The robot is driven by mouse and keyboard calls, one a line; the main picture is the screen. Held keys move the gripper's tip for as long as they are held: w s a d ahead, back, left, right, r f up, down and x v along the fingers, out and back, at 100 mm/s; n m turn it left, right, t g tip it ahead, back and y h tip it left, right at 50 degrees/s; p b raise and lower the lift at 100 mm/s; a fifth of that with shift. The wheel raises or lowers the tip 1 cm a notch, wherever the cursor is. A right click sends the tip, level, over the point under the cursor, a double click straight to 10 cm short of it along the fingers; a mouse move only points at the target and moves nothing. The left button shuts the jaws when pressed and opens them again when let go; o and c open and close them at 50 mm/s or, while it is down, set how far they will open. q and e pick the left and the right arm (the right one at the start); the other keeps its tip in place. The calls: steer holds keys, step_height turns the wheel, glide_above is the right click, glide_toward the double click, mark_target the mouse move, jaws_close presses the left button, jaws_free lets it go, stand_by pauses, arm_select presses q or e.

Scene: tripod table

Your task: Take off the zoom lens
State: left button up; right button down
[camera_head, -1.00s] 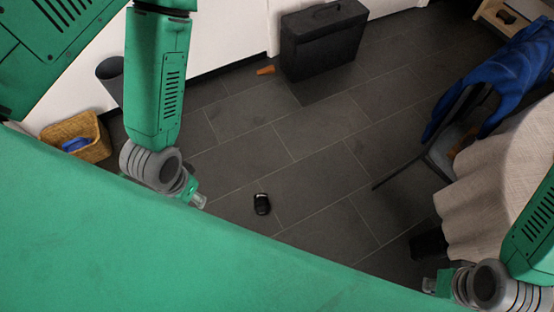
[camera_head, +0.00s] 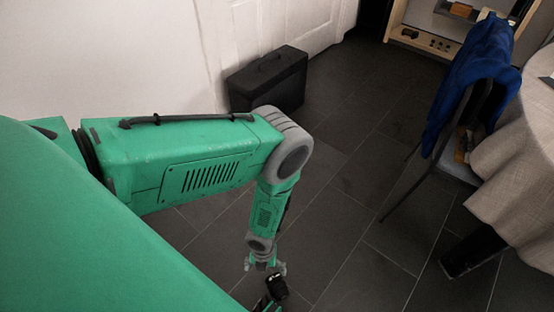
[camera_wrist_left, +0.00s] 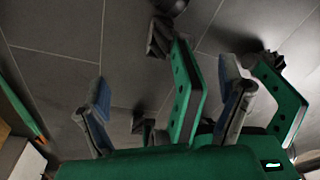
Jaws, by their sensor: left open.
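I cannot make out a zoom lens or a camera in either view. My left gripper (camera_head: 265,268) hangs low over the dark floor at the bottom of the head view, its fingers apart. My right gripper is out of the picture.
A black case (camera_head: 266,82) stands by the white wall. A dark chair with a blue garment (camera_head: 480,75) stands beside a cloth-covered table (camera_head: 515,150) at right; little of the tabletop shows. A wooden shelf (camera_head: 430,42) is at the back. The middle floor is clear.

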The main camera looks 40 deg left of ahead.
mark_target(277, 283)
arm_select(q)
steer(key=w+f+m+b, duration=0.1)
steer(key=f+m+b, duration=0.2)
steer(key=f, duration=0.4)
steer(key=w+d+f+m+b, duration=0.1)
steer(key=f+m+b, duration=0.3)
steer(key=f+b, duration=0.2)
steer(key=w+d+f+m+t+y+b, duration=0.1)
steer(key=f+m+b, duration=0.2)
steer(key=f, duration=0.6)
steer(key=shift+w+d+f+b, duration=0.15)
steer(key=shift+f+b, duration=0.25)
steer(key=shift+b, duration=0.75)
steer(key=shift+f+m+b, duration=0.3)
steer(key=shift+f+b, duration=0.15)
steer(key=shift+f, duration=0.2)
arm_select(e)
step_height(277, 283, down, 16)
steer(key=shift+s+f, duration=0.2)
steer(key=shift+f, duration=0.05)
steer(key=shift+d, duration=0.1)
arm_select(q)
steer(key=c, duration=1.1)
steer(key=o, duration=1.2)
steer(key=shift+o, duration=0.2)
